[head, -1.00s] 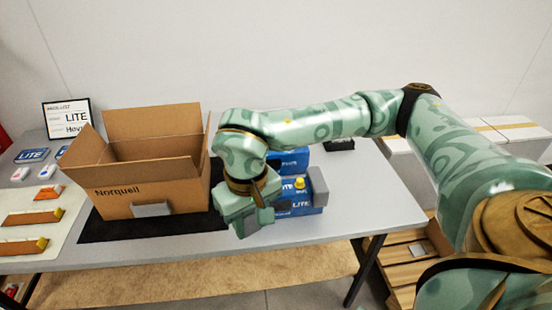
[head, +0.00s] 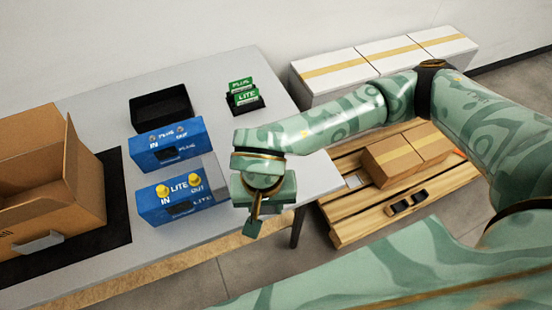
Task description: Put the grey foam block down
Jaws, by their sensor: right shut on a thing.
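My right gripper (head: 256,222) hangs over the right edge of the table, pointing down. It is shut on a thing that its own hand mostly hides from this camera. A grey foam block (head: 214,172) shows just left of the hand, at the right end of the blue LITE unit (head: 160,207). I cannot tell from this view whether the fingers touch that block.
A blue PLUS unit (head: 140,153) stands behind the LITE unit, with a black tray (head: 160,108) farther back. Green cards (head: 242,93) stand near the back right. A pallet (head: 350,230) with cartons (head: 392,160) lies right of the table. The table front (head: 155,250) is clear.

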